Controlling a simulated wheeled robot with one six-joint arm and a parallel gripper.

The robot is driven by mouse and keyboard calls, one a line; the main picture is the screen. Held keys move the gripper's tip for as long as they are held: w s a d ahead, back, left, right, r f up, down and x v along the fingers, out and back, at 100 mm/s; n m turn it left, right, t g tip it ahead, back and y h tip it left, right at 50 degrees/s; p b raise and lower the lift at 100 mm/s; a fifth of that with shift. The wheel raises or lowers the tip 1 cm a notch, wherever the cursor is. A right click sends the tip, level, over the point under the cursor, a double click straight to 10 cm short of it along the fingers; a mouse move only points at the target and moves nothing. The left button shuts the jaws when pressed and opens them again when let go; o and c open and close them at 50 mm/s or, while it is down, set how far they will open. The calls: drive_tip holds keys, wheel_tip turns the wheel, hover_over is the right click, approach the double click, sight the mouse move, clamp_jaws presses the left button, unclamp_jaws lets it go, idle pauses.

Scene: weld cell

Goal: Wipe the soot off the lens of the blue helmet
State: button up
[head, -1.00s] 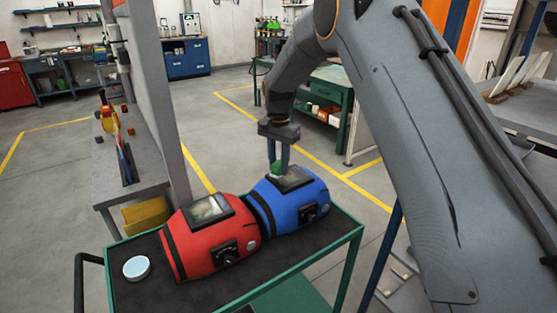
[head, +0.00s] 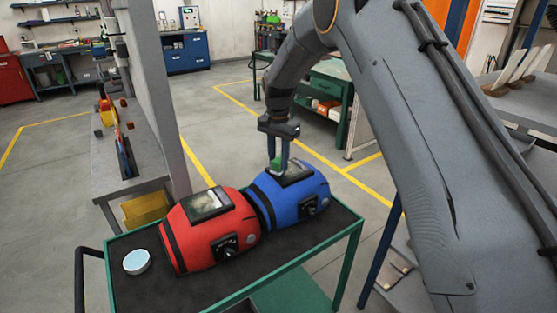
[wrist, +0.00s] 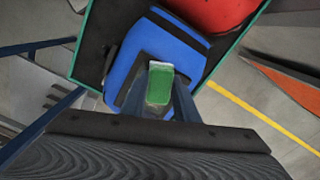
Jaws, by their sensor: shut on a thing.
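The blue helmet (head: 310,205) lies on the cart beside the red helmet, its dark-framed lens (head: 298,173) facing up. In the wrist view the blue helmet (wrist: 165,45) is below my gripper. My gripper (head: 279,160) is shut on a green block (wrist: 160,86) with a pale edge. The block is low over the left part of the lens; I cannot tell whether it touches. The block and fingers hide part of the lens, and soot on it cannot be made out.
The red helmet (head: 200,240), its lens greyish and smudged, sits close against the blue one. A round pale-blue-topped tin (head: 137,262) stands at the cart's left. The cart (head: 330,257) has a green rim. A grey bench (head: 115,165) stands behind left.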

drive_tip(key=shift+f+b, duration=0.3)
drive_tip(key=shift+f, duration=0.5)
drive_tip(key=shift+d, duration=0.1)
drive_tip(key=shift+w+d+r+b, duration=0.1)
drive_tip(key=shift+w+d+b, duration=0.15)
drive_tip(key=shift+w+d, duration=0.5)
drive_tip(key=shift+w+d+r+b, duration=0.15)
drive_tip(key=shift+w+d, duration=0.3)
drive_tip(key=shift+d, duration=0.45)
